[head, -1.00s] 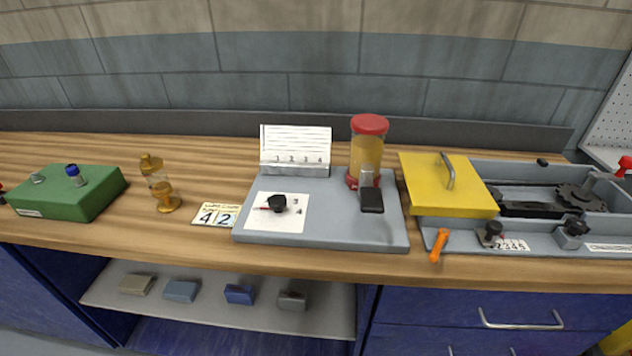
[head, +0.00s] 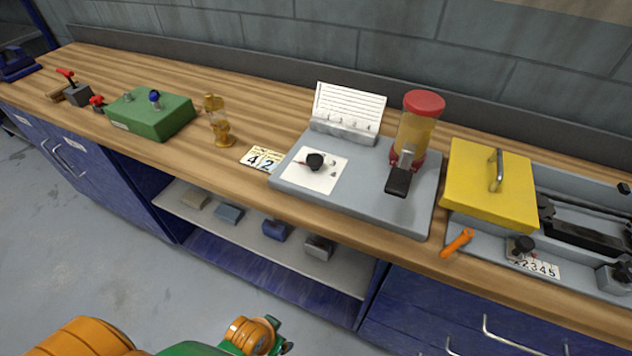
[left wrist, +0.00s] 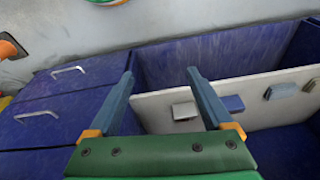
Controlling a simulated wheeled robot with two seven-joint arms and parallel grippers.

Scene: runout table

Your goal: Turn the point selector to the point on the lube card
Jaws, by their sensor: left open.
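The point selector (head: 315,161) is a black knob on a white numbered plate (head: 302,178), on the grey panel (head: 360,196); its red pointer faces left. The lube card (head: 262,158) lies on the bench left of the panel and shows a 4 and a 2; its small print is unreadable. My left arm shows at the bottom of the head view, well below the bench top and away from the knob. In the left wrist view my left gripper (left wrist: 160,98) is open and empty, facing the cabinet front. My right gripper is out of view.
A red-lidded amber reservoir (head: 418,125) and white notepad (head: 347,105) stand on the panel. The green box (head: 150,116) and amber oiler (head: 218,122) are left; the yellow cover (head: 490,185) and orange-handled tool (head: 458,243) are right. The bench front edge lies between my arm and the panel.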

